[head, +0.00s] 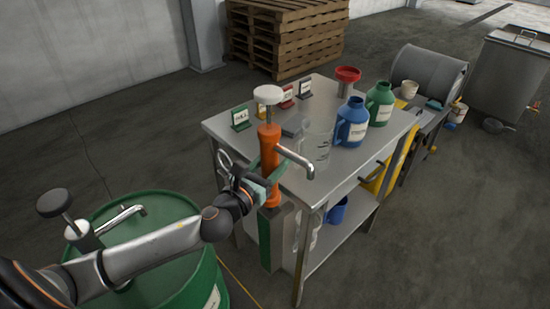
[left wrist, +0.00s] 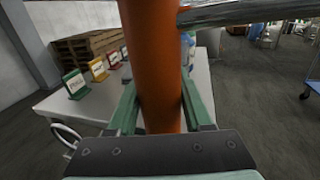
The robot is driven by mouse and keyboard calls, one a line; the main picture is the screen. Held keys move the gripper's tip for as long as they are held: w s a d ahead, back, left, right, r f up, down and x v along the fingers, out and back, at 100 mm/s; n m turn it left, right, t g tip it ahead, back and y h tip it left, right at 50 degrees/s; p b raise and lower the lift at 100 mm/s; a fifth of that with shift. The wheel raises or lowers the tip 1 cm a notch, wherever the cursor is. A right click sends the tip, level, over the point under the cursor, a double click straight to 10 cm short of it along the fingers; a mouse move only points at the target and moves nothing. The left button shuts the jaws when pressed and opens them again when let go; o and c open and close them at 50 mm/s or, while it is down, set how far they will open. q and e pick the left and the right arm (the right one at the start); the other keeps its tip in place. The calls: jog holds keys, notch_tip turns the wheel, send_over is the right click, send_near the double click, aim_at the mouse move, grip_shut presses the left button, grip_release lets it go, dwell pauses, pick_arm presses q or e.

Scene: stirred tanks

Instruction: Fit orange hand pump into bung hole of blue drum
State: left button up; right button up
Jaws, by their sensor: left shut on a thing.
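The orange hand pump (head: 269,150) has a pale round knob on top and a metal spout pointing right. It is upright, held in the air at the near left side of the steel table. My left gripper (head: 268,187) is shut around its orange body. The left wrist view shows the orange body (left wrist: 152,60) between the green fingers (left wrist: 157,112), with the spout crossing at upper right. The pump's lower end cannot be made out clearly. No blue drum shows in either view. My right gripper is not in view.
A green drum (head: 200,292) with a dark-knobbed pump (head: 84,237) stands at lower left. The steel table (head: 345,172) carries a clear beaker (head: 317,142), a blue jug (head: 351,122), a green jug (head: 380,103) and small signs. Pallets (head: 290,35) stand behind. Floor is clear at lower right.

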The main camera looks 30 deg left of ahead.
aim_at(276, 88)
pick_arm(q)
notch_tip(276, 88, up, 4)
jog(key=p, duration=0.3)
jog(key=shift+r, duration=0.2)
jog(key=shift+r+p, duration=0.75)
jog(key=shift+p, duration=0.05)
jog(key=shift+r, duration=0.3)
notch_tip(276, 88, up, 10)
jog(key=p, duration=0.9)
jog(key=shift+f, duration=0.15)
jog(key=shift+r, duration=0.85)
notch_tip(276, 88, up, 12)
jog(key=shift+f, duration=0.25)
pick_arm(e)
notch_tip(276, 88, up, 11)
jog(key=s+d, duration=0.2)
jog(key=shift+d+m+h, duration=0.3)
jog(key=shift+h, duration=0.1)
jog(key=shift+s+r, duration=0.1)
